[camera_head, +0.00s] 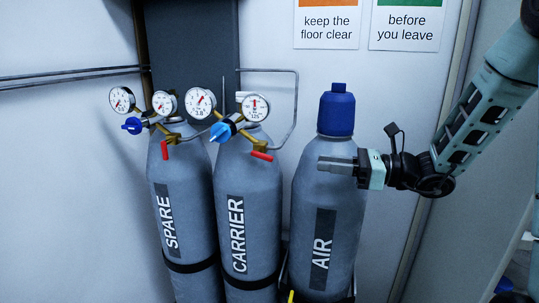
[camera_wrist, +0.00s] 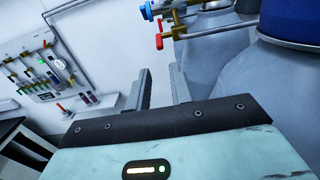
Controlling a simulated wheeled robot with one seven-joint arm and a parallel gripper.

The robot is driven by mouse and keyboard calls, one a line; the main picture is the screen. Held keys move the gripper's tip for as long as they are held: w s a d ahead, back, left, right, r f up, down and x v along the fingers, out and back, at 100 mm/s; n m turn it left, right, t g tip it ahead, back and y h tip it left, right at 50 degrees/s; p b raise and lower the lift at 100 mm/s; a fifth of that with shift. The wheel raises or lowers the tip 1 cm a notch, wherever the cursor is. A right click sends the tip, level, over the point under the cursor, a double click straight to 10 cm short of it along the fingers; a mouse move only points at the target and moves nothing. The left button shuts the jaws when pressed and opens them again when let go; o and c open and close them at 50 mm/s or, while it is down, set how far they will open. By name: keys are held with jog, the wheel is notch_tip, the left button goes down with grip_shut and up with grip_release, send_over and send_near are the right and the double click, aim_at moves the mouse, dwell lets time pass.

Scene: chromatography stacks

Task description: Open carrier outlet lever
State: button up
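The grey CARRIER cylinder (camera_head: 250,200) stands between the SPARE and AIR cylinders. Its regulator has a blue knob (camera_head: 222,132), two gauges and a red outlet lever (camera_head: 262,156) that slants down to the right. My gripper (camera_head: 322,164) is in front of the AIR cylinder, to the right of the lever and apart from it. In the wrist view my gripper (camera_wrist: 159,70) shows two separated fingers with nothing between them. A red lever (camera_wrist: 159,41) and a blue knob (camera_wrist: 147,10), seemingly the carrier's, show beyond the fingertips.
The SPARE cylinder (camera_head: 180,205) has its own red lever (camera_head: 165,150) and blue knob (camera_head: 131,125). The AIR cylinder (camera_head: 325,215) with a blue cap (camera_head: 336,112) stands close behind my gripper. A thin pipe (camera_head: 296,105) bends down near the carrier regulator. A wall panel (camera_wrist: 45,70) shows at left.

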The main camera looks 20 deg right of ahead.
aim_at(266, 155)
jog(key=p+x, duration=0.3)
jog(key=x, duration=1)
jog(key=shift+a, duration=0.15)
jog(key=shift+w+a+p, duration=0.35)
jog(key=shift+w+a, duration=0.1)
jog(key=shift+a, duration=0.1)
jog(key=shift+c, duration=0.3)
grip_shut()
